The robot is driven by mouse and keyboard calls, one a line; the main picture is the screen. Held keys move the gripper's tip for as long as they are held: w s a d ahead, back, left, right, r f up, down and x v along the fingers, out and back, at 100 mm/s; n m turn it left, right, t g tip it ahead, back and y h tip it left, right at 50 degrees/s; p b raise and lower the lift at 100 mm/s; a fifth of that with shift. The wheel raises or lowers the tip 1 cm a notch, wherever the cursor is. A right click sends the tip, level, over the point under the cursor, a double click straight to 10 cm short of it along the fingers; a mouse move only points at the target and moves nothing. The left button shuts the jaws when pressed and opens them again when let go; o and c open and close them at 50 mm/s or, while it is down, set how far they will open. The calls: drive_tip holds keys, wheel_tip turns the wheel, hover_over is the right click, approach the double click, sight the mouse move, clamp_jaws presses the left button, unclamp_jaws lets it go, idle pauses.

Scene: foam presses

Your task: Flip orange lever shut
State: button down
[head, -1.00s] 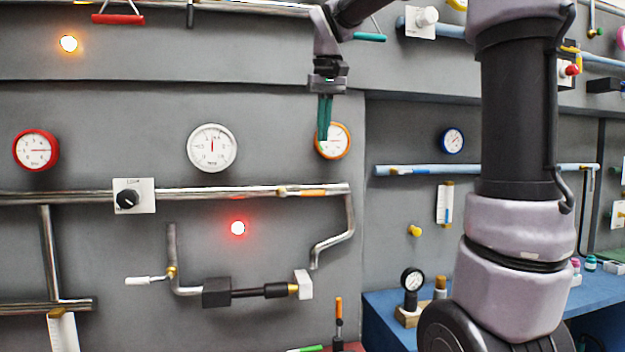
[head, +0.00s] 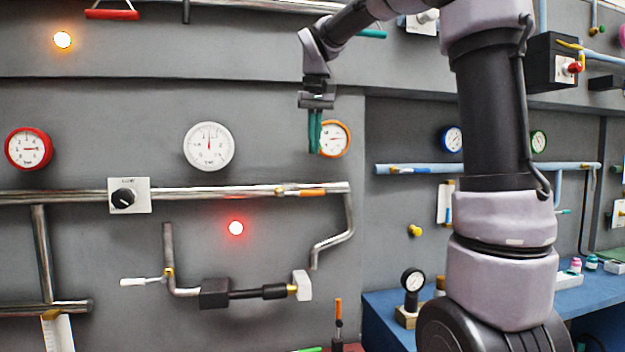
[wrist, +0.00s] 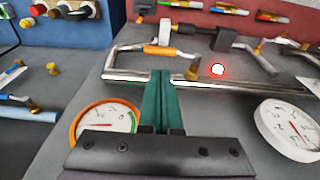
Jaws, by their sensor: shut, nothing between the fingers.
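The orange lever (head: 311,193) sits on the upper metal pipe (head: 230,192), near its right end. It lies in line with the pipe, beside a small brass valve fitting. My gripper (head: 314,152) has green fingers that are shut and empty, pointing down. It is above the lever, apart from it, in front of the wall near the orange-rimmed gauge. The shut fingers (wrist: 160,74) also show in the wrist view.
An orange-rimmed gauge (head: 334,139) is right beside my fingers. A white gauge (head: 208,146) and a black knob on a white plate (head: 124,197) are to the left. A red lamp (head: 236,228) glows below the pipe. A white-handled lever (head: 133,282) is lower left.

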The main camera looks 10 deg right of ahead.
sight(313, 191)
drive_tip(key=f, duration=0.3)
drive_tip(key=w+f, duration=0.1)
drive_tip(key=f, duration=0.2)
drive_tip(key=w+f, duration=0.1)
drive_tip(key=f, duration=0.2)
drive_tip(key=shift+f, duration=0.1)
drive_tip(key=shift+d+f, duration=0.1)
drive_tip(key=shift+f, duration=0.05)
